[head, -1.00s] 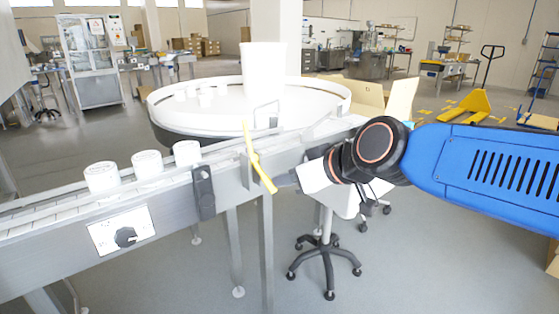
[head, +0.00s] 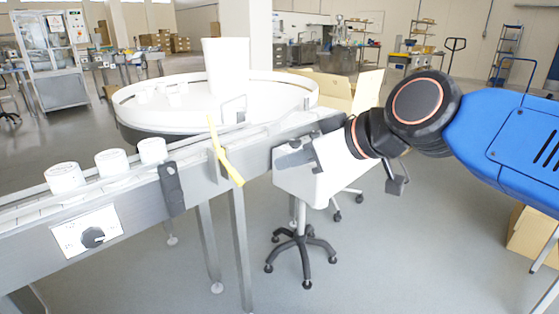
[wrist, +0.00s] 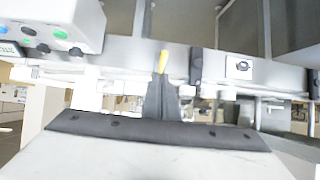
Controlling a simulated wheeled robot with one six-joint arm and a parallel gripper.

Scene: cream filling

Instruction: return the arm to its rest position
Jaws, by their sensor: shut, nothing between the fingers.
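My blue arm (head: 530,140) reaches in from the right in the head view. It ends in a black joint with orange rings and a white wrist body (head: 337,165). My gripper (head: 290,157) points left, beside the near side of the conveyor (head: 135,207), close to the yellow bar (head: 225,152). In the wrist view the dark fingers (wrist: 161,97) are together with nothing between them. The yellow bar (wrist: 163,62) shows just past their tips; I cannot tell the exact gap.
White jars (head: 111,162) stand on the conveyor at left. A round white turntable (head: 135,108) with a tall white container is behind. A wheeled stool base (head: 303,250) stands below my wrist. Cardboard boxes lie behind the arm and at right (head: 532,238).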

